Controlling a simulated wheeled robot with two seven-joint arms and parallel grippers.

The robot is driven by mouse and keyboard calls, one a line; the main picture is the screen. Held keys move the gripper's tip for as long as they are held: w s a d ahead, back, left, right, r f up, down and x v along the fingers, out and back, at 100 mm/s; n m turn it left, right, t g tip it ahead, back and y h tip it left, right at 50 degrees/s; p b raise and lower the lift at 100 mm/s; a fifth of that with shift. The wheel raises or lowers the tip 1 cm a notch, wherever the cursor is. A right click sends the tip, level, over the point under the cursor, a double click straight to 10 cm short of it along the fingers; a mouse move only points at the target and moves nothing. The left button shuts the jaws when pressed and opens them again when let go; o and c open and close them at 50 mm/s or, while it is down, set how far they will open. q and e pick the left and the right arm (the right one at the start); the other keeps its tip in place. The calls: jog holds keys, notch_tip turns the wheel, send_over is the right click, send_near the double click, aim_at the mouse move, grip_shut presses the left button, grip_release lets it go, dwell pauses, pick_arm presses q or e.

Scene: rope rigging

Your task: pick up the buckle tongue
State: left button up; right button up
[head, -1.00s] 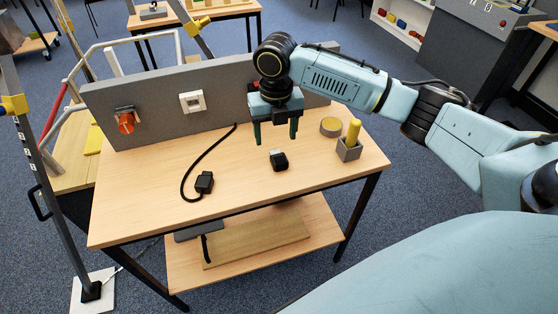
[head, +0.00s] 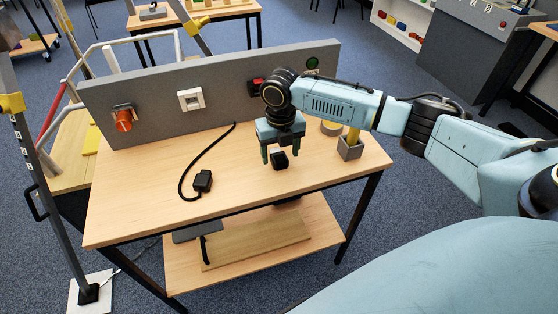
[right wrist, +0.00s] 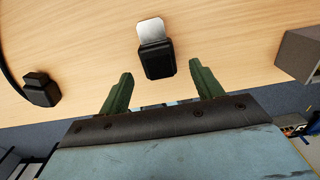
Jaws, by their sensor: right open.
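The buckle tongue, a black block with a silver metal plate, lies on the wooden table (head: 130,205). In the right wrist view the buckle tongue (right wrist: 156,52) is at the top centre, its plate pointing away. My right gripper (head: 281,160) is open and empty, with its fingers low around the tongue in the head view. In the right wrist view the fingers of my right gripper (right wrist: 160,80) are spread, and the tongue is just beyond and between their tips. I cannot see contact. My left gripper is out of view.
A black plug-like block (head: 202,181) on a black cord lies to the left; it also shows in the right wrist view (right wrist: 41,90). A grey holder (head: 350,149) with a yellow peg stands on the right. A grey panel (head: 160,92) rises along the back.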

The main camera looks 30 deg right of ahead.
aim_at(278, 157)
notch_tip(278, 157, down, 3)
jog(key=shift+r, duration=0.15)
jog(key=c, duration=1.1)
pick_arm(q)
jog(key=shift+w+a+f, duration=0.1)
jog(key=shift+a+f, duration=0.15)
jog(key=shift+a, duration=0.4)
pick_arm(e)
jog(key=shift+o, duration=0.2)
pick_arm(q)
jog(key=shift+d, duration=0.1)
pick_arm(e)
jog(key=shift+r, duration=0.15)
